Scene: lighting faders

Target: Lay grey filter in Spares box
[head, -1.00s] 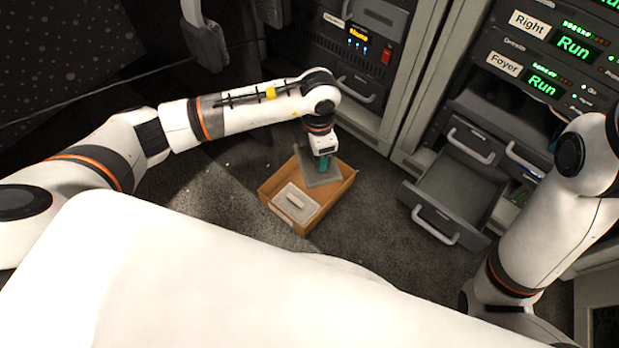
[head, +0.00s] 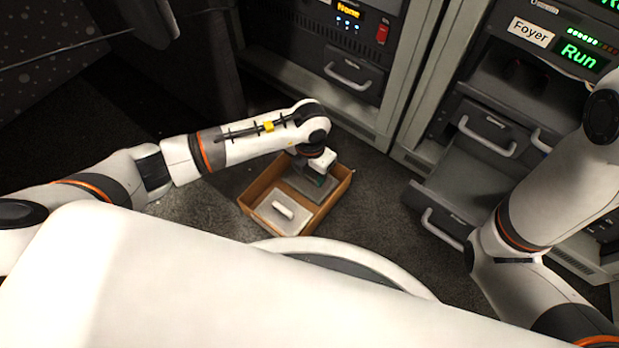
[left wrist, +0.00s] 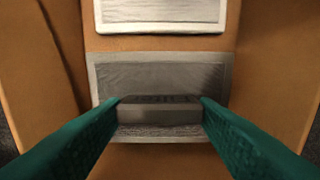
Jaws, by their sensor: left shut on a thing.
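The grey filter (head: 318,190) is a flat panel with a pale border and a raised grey handle (left wrist: 160,110). It lies level inside the far right part of an open tan box (head: 333,202), with no label visible on it. I cannot tell whether it touches the floor of the box. My left gripper (head: 319,181) reaches down into the box. In the left wrist view its green fingers (left wrist: 160,112) are shut on the filter's handle. My right gripper is out of view; only the right arm shows.
A paler filter (head: 272,217) with a white handle lies in the near left part of the box; it also shows in the left wrist view (left wrist: 160,12). An open drawer (head: 447,198) juts from the rack at right. Dark carpet lies around the box.

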